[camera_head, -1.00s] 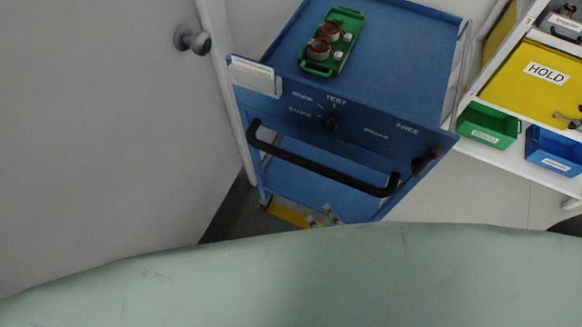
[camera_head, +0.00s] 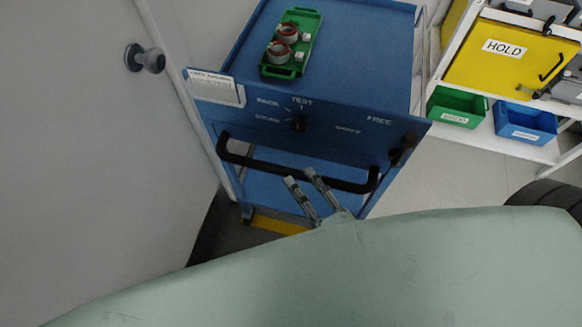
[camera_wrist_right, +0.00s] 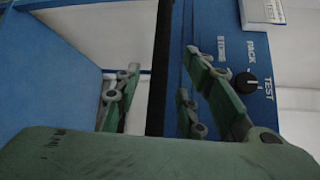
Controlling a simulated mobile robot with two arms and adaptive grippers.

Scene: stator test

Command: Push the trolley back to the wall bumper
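The blue trolley (camera_head: 345,55) stands beside a pale door, with its front panel and black handle bar (camera_head: 300,170) towards me. The panel has a dial (camera_head: 298,124) with labels including TEST and a black lever (camera_head: 402,150) near the word FREE. My right gripper (camera_head: 299,178) is at the handle, its two fingers apart. In the right wrist view, the fingers (camera_wrist_right: 165,80) appear on either side of the dark handle bar (camera_wrist_right: 159,70), with gaps visible. Whether they touch it is unclear. My left gripper is not in view. I cannot identify a wall bumper.
A green tray (camera_head: 275,72) with two copper-coloured ring parts lies on the trolley top. At right, a white rack (camera_head: 480,140) holds a yellow HOLD box (camera_head: 508,56), a green bin (camera_head: 458,106) and a blue bin (camera_head: 524,122). The door knob (camera_head: 146,59) projects at left.

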